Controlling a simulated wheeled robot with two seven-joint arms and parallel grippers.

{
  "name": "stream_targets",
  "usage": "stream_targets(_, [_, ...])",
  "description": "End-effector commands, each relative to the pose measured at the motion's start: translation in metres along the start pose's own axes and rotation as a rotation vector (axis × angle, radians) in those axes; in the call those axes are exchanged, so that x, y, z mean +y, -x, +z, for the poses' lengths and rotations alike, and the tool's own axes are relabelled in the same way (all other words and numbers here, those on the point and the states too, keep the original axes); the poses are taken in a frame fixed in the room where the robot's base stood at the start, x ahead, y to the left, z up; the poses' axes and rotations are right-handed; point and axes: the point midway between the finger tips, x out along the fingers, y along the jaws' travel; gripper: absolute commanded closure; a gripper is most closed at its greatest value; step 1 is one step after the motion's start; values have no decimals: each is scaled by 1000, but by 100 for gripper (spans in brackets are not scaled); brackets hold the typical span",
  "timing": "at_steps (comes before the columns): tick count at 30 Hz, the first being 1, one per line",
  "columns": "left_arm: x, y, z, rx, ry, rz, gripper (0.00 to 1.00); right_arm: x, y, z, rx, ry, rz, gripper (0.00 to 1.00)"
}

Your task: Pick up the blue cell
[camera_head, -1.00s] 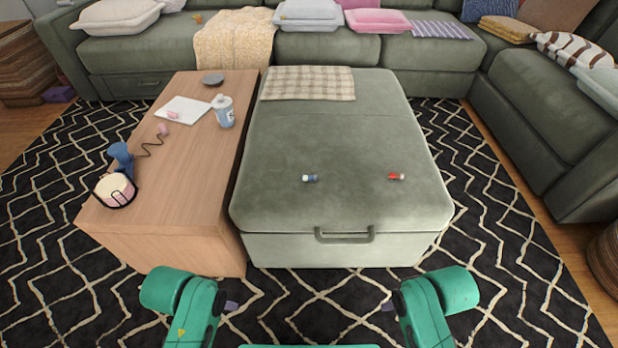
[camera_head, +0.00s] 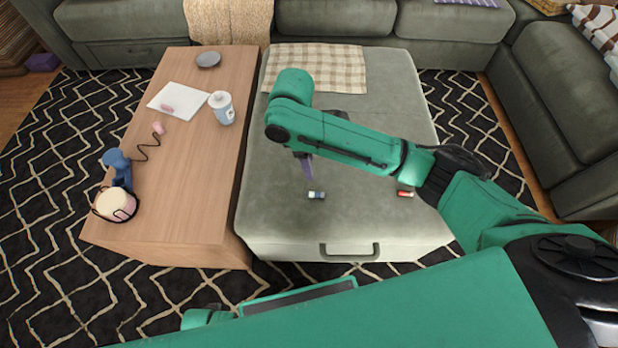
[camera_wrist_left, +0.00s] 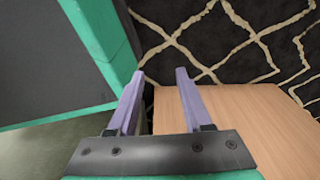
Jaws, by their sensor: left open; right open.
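The blue cell (camera_head: 316,195) is a small cylinder with a blue end and a pale end, lying on the grey-green ottoman (camera_head: 290,225). My right gripper (camera_head: 307,170) hangs just behind and slightly left of it in the head view, pointing down. A red cell (camera_head: 405,193) lies to the right, partly under my right arm's outline. My left gripper (camera_wrist_left: 159,75) is open and empty in the left wrist view, over the rug and the wooden table's edge.
A wooden table (camera_head: 195,190) stands left of the ottoman. It bears a white-and-blue cup (camera_head: 222,108), a white sheet (camera_head: 178,100), a dark dish (camera_head: 208,59) and a blue device (camera_head: 117,165) beside a round container (camera_head: 116,204). A checked cloth (camera_head: 335,65) covers the ottoman's back.

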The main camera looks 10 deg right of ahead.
Motion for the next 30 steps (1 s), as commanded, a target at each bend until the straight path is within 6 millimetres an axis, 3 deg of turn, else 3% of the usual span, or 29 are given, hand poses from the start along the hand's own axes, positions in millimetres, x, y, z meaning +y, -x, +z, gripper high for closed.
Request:
stream_targets(6, [1, 5, -30, 9, 15, 3, 50, -1, -62, 0, -1, 0, -2, 44])
stream_targets(9, [2, 11, -40, 9, 20, 4, 50, -1, -80, -1, 2, -1, -1, 44])
stream_targets(14, [2, 17, -46, 8, 23, 5, 50, -1, -88, -1, 3, 0, 1, 44])
stream_targets(22, [5, 35, -72, 17, 31, 12, 50, -2, -135, 2, 2, 0, 1, 44])
stream_targets(29, [6, 42, -75, 16, 30, 14, 50, -2, -137, 1, 5, 1, 3, 44])
stream_targets(30, [6, 41, -75, 16, 30, 14, 50, -2, -137, 1, 5, 1, 3, 52])
